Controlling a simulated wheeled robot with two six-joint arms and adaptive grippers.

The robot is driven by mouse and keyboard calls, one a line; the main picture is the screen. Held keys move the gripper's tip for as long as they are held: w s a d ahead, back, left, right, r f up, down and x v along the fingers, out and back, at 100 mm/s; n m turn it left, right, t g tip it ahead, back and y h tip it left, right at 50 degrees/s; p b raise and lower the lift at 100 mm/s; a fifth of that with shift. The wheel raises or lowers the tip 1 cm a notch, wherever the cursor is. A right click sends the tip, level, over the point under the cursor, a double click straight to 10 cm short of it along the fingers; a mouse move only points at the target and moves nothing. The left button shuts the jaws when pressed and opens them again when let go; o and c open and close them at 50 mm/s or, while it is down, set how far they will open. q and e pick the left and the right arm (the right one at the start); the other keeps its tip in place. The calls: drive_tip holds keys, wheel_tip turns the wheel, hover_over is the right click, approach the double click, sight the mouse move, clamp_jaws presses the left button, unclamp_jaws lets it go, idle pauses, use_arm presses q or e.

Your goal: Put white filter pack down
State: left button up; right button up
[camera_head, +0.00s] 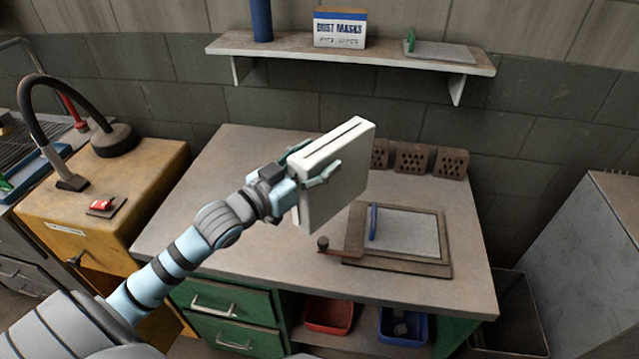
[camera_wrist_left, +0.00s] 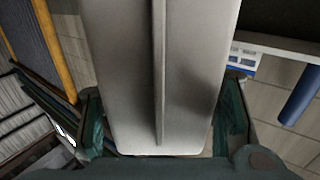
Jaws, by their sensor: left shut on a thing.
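The white filter pack (camera_head: 338,175) is a flat pale box with a dark slot along its top edge. My left gripper (camera_head: 312,172) is shut on it and holds it upright and slightly tilted above the workbench (camera_head: 230,170). In the left wrist view the filter pack (camera_wrist_left: 160,75) fills the middle, with a finger of the gripper (camera_wrist_left: 160,125) on each side. The pack hides part of the bench behind it. My right gripper is in neither view.
A framed board with a grey panel (camera_head: 408,230), a blue handle and a crank lies on the bench at right. Several hollow bricks (camera_head: 413,158) stand along the back. A wall shelf (camera_head: 350,57) holds a dust mask box (camera_head: 340,28). The bench's left part is clear.

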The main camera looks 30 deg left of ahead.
use_arm(q)
drive_tip(key=w+a+r+n+y+p, duration=0.1)
drive_tip(key=w+a+r+n+y, duration=0.15)
drive_tip(key=w+a+r, duration=0.4)
wheel_tip(320, 180, down, 10)
drive_tip(key=b, duration=0.1)
drive_tip(key=shift+s+a+t+y+b, duration=0.25)
drive_tip(key=shift+s+t+y+b, duration=0.1)
drive_tip(key=shift+y+b, duration=0.1)
wheel_tip(320, 180, down, 10)
drive_tip(key=b, duration=0.5)
drive_tip(key=shift+w+r, duration=0.1)
drive_tip(key=shift+c, duration=0.2)
drive_tip(key=shift+r, duration=0.25)
drive_tip(key=o, duration=1.3)
drive_tip(key=shift+f, duration=0.1)
drive_tip(key=o, duration=0.4)
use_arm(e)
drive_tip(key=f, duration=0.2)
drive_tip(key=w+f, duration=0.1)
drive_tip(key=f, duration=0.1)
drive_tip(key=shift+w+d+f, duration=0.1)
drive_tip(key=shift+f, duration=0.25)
